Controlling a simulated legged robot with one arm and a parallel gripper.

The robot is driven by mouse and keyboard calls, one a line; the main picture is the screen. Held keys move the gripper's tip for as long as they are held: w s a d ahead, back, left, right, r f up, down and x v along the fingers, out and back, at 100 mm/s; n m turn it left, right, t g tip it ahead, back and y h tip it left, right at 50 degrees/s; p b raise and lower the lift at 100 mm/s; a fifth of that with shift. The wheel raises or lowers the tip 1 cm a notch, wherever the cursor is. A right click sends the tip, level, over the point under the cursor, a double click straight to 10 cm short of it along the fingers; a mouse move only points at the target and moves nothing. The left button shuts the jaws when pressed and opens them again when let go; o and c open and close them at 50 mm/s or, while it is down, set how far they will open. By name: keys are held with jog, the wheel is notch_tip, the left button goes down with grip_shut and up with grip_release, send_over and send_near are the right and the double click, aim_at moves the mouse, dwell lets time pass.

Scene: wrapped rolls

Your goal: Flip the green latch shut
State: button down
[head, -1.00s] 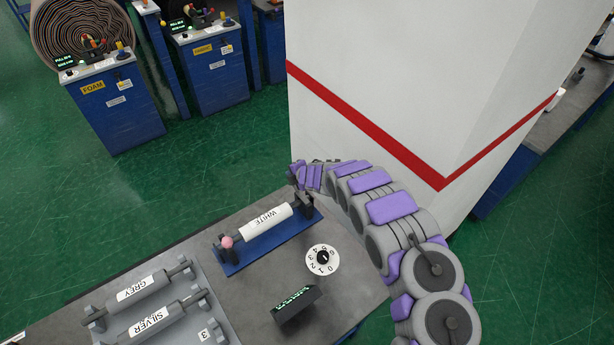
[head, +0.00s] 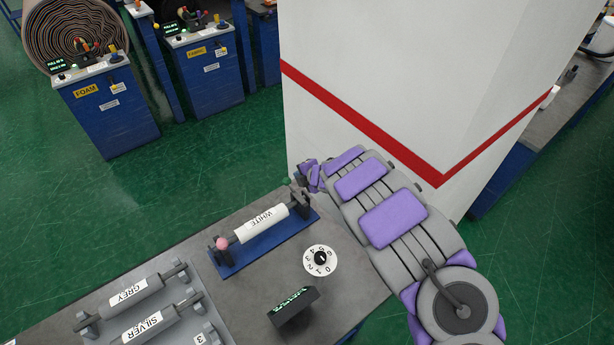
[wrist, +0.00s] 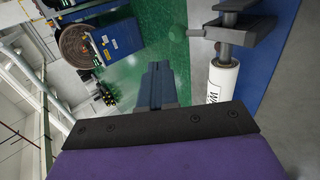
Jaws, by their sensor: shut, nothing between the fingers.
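The green latch is a lever with a round green knob (head: 286,181), sticking out past the far end of the blue roll stand (head: 240,258). In the wrist view the knob (wrist: 178,32) sits on a thin grey rod running right to the stand's grey bracket (wrist: 238,33). The white roll (head: 262,222), labelled WHITE, lies in the stand. My gripper (wrist: 158,70) is shut and empty; its fingertips are just below and left of the knob in the wrist view, seemingly apart from it. In the head view my arm largely hides the gripper.
A pink ball (head: 223,243) tops the stand's near end. A numbered dial (head: 320,261) and a small black display (head: 293,307) are on the grey bench. GREY (head: 130,292) and SILVER (head: 150,322) rolls lie at left. A white pillar (head: 400,90) rises behind my arm.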

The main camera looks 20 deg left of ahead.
jog(key=shift+v, duration=2.4)
jog(key=shift+f, duration=0.1)
